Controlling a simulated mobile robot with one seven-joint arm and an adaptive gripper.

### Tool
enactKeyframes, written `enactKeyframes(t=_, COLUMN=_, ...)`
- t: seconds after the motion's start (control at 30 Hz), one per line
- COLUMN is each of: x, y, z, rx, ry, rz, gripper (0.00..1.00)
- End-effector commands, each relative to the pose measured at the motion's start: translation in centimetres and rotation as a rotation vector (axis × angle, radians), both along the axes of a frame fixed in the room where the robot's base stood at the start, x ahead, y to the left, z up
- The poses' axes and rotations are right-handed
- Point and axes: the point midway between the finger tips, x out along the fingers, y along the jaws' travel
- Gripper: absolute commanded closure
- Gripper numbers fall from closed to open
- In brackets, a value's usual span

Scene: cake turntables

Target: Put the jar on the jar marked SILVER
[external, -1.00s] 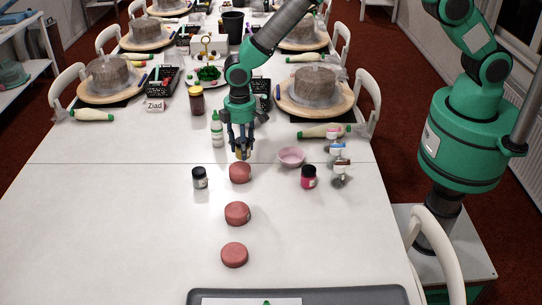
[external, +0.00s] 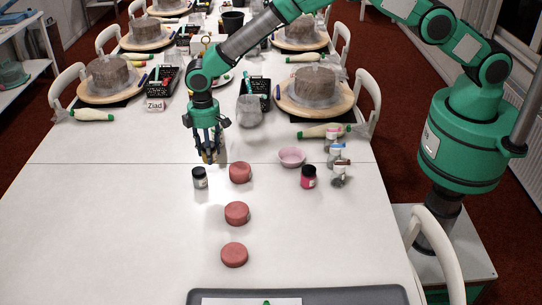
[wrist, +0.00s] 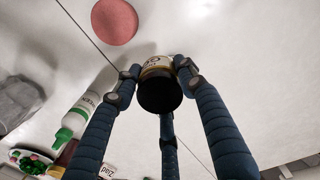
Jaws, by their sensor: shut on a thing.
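My gripper (external: 208,155) is shut on a jar with a black lid and a gold-toned label. The held jar also shows in the wrist view (wrist: 159,85), between my fingers; its label is only partly legible. In the external view my gripper is just behind and slightly right of a small standing jar (external: 200,178) with a dark lid and grey contents. I cannot read that jar's label, and it is not clearly visible in the wrist view. A pink jar with a dark lid (external: 308,177) stands farther right.
Several red discs stand in a column, including the back one (external: 240,173). A green-capped bottle (wrist: 76,118) shows in the wrist view. The left front of the table is clear.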

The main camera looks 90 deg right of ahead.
Motion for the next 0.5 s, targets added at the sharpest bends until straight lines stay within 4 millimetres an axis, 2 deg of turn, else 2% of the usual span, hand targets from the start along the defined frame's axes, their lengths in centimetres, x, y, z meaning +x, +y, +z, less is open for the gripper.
enactKeyframes(t=0.3, x=3.5, y=0.2, z=-0.3, rx=0.000, ry=-0.002, rz=0.000, gripper=0.87)
enactKeyframes(t=0.5, x=4.4, y=0.3, z=-0.4, rx=0.000, ry=-0.001, rz=0.000, gripper=0.87)
